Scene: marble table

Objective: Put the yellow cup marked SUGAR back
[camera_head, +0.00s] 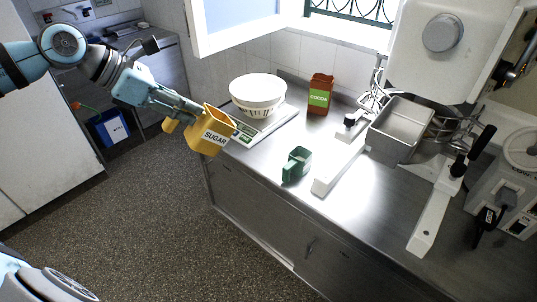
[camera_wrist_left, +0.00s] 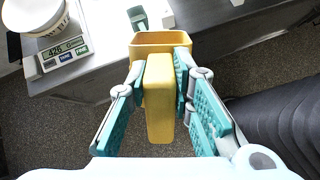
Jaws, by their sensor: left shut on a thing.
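The yellow cup marked SUGAR (camera_head: 212,136) is held in the air by my left gripper (camera_head: 189,112), off the counter's left front edge and in front of the scale. The cup is tilted in the head view, with its SUGAR label facing the camera. In the left wrist view the cup (camera_wrist_left: 160,105) sits between the two teal finger pads of my left gripper (camera_wrist_left: 158,92), which are shut on its handle. Its inside is mostly hidden. My right gripper is not in view.
A white bowl (camera_head: 258,90) stands on a kitchen scale (camera_head: 272,127). A brown COCOA cup (camera_head: 320,95) is behind, and a green cup (camera_head: 297,164) stands on the steel counter (camera_head: 262,160). A metal container (camera_head: 398,130) and white machine are right. A blue bin (camera_head: 109,128) is on the floor.

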